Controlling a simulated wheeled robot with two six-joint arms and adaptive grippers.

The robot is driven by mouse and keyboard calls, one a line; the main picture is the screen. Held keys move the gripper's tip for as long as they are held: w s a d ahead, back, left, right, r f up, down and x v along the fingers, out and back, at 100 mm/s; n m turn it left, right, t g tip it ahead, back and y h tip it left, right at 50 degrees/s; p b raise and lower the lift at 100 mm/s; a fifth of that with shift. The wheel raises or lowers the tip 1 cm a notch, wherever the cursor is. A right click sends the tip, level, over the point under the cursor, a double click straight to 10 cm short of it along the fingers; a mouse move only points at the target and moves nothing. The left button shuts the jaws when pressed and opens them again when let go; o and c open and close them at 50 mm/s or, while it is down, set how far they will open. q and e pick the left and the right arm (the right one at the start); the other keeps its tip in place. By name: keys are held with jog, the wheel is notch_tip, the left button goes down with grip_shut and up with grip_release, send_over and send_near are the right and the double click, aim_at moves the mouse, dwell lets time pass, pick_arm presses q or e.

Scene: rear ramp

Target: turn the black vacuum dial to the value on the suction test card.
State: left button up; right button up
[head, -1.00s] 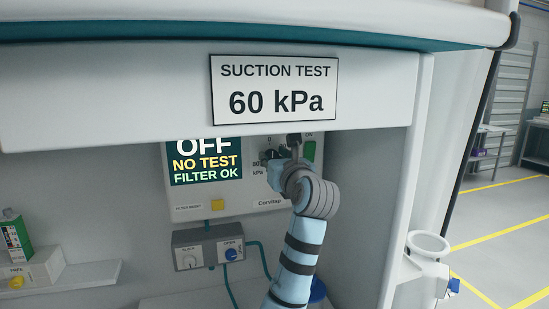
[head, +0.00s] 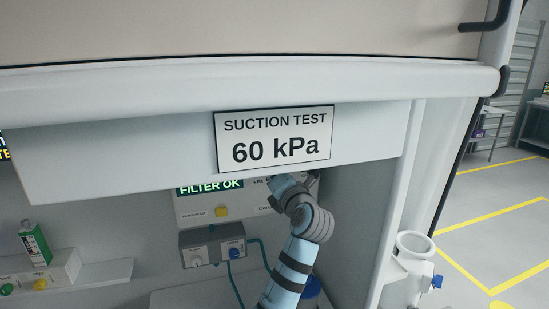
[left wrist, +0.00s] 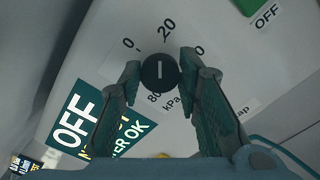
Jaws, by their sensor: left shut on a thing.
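The suction test card (head: 274,138) reads 60 kPa and sits on the overhanging panel in the head view. The black vacuum dial (left wrist: 160,71) is between the fingers of my left gripper (left wrist: 160,78) in the left wrist view, and the gripper is shut on it. The dial's white line points roughly toward the 20 mark. Marks 0, 20 and 80 kPa are readable; a finger partly hides another number. In the head view my left gripper (head: 281,184) reaches up to the suction unit (head: 195,206), and the panel hides the dial. My right gripper is in no view.
The unit's display (left wrist: 77,125) shows OFF and FILTER OK. A green switch (left wrist: 248,5) marked OFF is near the dial. Below the unit is a grey box (head: 213,246) with two knobs. The overhanging panel (head: 100,165) is close above the gripper.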

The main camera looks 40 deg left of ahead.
pick_arm(q)
jog(key=m, duration=2.5)
jog(key=shift+s+f+m+p, duration=0.1)
jog(key=shift+f+m+p, duration=0.2)
jog(key=shift+f+p, duration=0.1)
jog(key=o, duration=1.1)
jog(key=shift+a, duration=0.1)
jog(key=v, duration=0.8)
jog(key=shift+r, duration=0.15)
